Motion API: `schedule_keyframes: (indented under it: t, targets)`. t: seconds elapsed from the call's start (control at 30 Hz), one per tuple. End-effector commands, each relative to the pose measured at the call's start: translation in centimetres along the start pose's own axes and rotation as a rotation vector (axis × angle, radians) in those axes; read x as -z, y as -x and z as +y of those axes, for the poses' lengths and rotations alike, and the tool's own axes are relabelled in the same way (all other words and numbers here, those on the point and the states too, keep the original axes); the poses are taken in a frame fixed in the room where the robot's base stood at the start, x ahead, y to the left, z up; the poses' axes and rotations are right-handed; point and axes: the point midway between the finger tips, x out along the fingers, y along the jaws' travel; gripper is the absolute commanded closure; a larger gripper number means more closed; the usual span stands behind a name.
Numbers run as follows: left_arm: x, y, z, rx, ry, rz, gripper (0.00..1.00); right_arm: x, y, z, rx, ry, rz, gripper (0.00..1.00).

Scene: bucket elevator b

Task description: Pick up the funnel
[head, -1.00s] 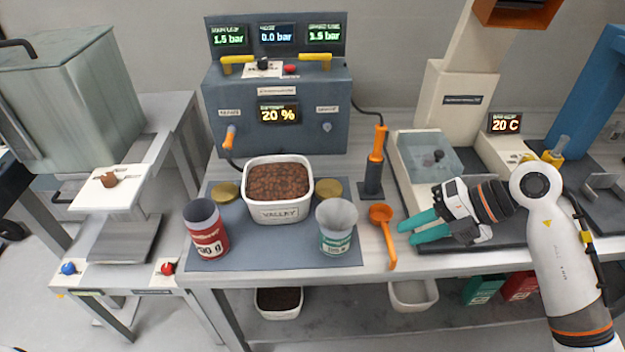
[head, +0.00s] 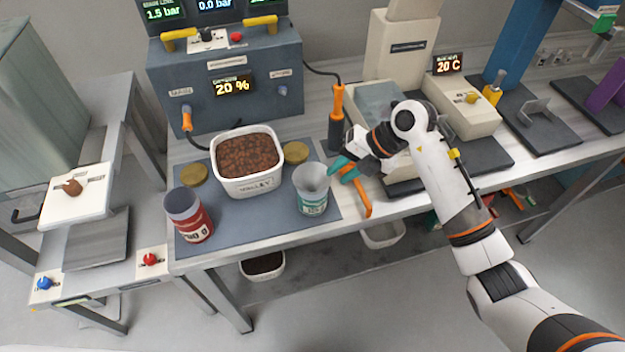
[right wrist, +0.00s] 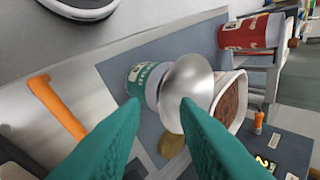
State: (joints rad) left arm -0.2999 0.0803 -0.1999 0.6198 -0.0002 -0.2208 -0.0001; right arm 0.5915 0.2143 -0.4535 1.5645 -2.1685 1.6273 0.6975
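The funnel (head: 311,176) is a grey metal cone sitting in the mouth of a green-labelled can (head: 312,203) on the dark mat. In the right wrist view the shiny funnel (right wrist: 188,82) shows ahead of the fingertips, with the green can (right wrist: 140,80) beneath it. My right gripper (head: 341,166) has teal fingers and is just right of the funnel in the head view. Its fingers (right wrist: 160,104) are spread apart with nothing held between them. I cannot tell whether a finger touches the funnel rim. My left gripper is not in view.
A white tub of brown pellets (head: 246,187) stands left of the green can, and a red can (head: 196,226) farther left. An orange scoop (head: 364,200) lies right of the can, partly behind my gripper. An orange-handled tool (head: 337,105) stands upright behind it.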

Motion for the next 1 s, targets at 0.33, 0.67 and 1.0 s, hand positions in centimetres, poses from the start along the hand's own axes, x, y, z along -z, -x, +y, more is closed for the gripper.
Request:
schedule_keyframes:
  t: [0.33, 0.67, 1.0]
  targets:
    - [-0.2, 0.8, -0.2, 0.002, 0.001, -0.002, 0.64, 0.1, -2.9, -0.1, 0.000, 0.000, 0.000, 0.72]
    - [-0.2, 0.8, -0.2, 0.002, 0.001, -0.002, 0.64, 0.1, -2.8, -0.1, 0.000, 0.000, 0.000, 1.00]
    - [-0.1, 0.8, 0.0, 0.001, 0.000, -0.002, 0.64, 0.1, -2.7, -0.2, 0.000, 0.001, 0.001, 1.00]
